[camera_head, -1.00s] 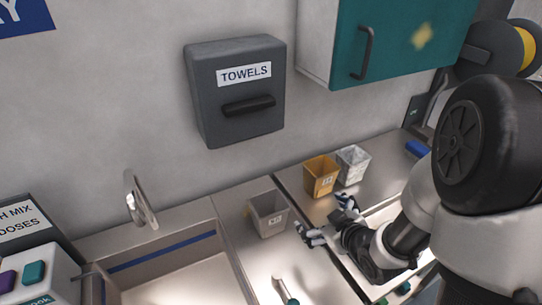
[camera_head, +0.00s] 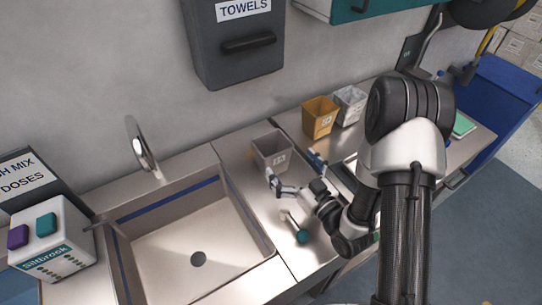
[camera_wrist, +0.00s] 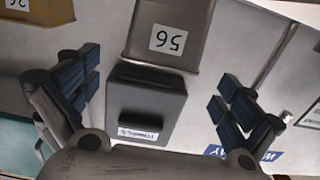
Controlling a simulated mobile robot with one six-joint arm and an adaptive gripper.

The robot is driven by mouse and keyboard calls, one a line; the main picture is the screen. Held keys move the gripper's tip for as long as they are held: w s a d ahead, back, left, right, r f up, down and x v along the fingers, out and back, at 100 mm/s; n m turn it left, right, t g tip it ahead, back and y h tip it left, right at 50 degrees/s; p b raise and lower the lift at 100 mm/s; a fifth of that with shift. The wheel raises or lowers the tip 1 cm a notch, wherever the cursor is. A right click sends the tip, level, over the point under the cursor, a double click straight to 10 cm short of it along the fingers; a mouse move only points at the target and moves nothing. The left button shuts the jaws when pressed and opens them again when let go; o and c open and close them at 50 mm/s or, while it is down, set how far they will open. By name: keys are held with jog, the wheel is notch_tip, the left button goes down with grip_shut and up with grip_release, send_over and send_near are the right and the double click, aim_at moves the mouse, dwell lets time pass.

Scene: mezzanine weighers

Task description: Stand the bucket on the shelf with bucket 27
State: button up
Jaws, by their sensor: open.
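A grey tapered bucket (camera_head: 272,148) with a white number label stands upright on the steel counter, right of the sink. In the wrist view the grey bucket (camera_wrist: 172,22) is upside down at the top centre, between the line of my fingers but beyond their tips. My gripper (camera_head: 293,168) is open and empty, close in front of the bucket; I cannot tell whether it touches. An orange-brown bucket (camera_head: 320,118) stands farther right by the wall, its label upside down at the wrist view's top left (camera_wrist: 45,12). No shelf with a readable 27 shows.
A whitish mottled bucket (camera_head: 349,104) stands beside the orange one. A sink (camera_head: 190,250) lies left. A teal-ended tool (camera_head: 302,236) lies on the counter before my gripper. The towel dispenser (camera_head: 232,45) hangs above; a dosing box (camera_head: 52,240) stands far left.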

aim_at(281, 153)
jog(key=x, duration=0.4)
jog(key=shift+w+a, duration=0.2)
jog(key=shift+w, duration=0.1)
jog(key=b+x, duration=0.1)
jog(key=x, duration=0.4)
jog(key=shift+a+r, duration=0.1)
jog(key=shift+a, duration=0.05)
jog(key=shift+c, duration=0.5)
jog(key=shift+r, duration=0.1)
jog(key=c, duration=1.9)
